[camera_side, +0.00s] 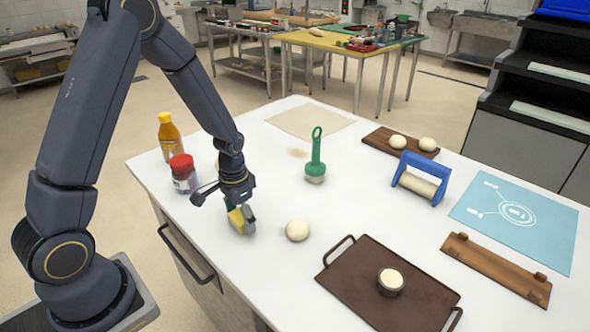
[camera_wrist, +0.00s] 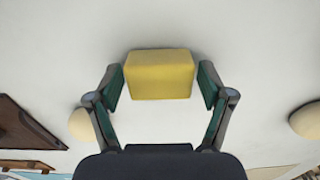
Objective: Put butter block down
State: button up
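The yellow butter block (camera_wrist: 160,75) sits between the two finger pads of my gripper (camera_wrist: 161,84) in the wrist view, with a pad close against each side. In the side view the butter block (camera_side: 236,220) shows partly behind a finger of my gripper (camera_side: 241,217), low over the white table top (camera_side: 270,270) near its front left edge. Whether its underside touches the table cannot be told. My gripper points down and appears shut on the block.
A dough ball (camera_side: 297,230) lies just right of my gripper. A red-lidded jar (camera_side: 184,173) and a sauce bottle (camera_side: 170,137) stand behind on the left. A green-handled tool (camera_side: 315,158) stands farther back. A brown tray (camera_side: 355,283) with a small round item (camera_side: 390,281) lies front right.

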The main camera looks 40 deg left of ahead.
aim_at(241, 216)
jog(key=shift+o, duration=0.2)
notch_tip(241, 216, up, 17)
jog(key=s+d+r+t, duration=0.2)
jog(key=s+d+r, duration=0.1)
jog(key=s+r, duration=0.2)
jog(key=shift+s+d+r+t, duration=0.3)
jog(key=shift+s+r, duration=0.1)
jog(key=shift+r, duration=0.35)
jog(key=s+t, duration=0.1)
jog(key=s, duration=0.1)
jog(key=s+d+r+t, duration=0.1)
jog(key=s, duration=0.1)
jog(key=s+d+r+n, duration=0.1)
jog(key=s, duration=0.2)
jog(key=shift+d+r+t, duration=0.1)
jog(key=shift+d+t, duration=0.05)
jog(key=shift+t, duration=0.25)
jog(key=shift+s, duration=0.35)
jog(key=c, duration=0.3)
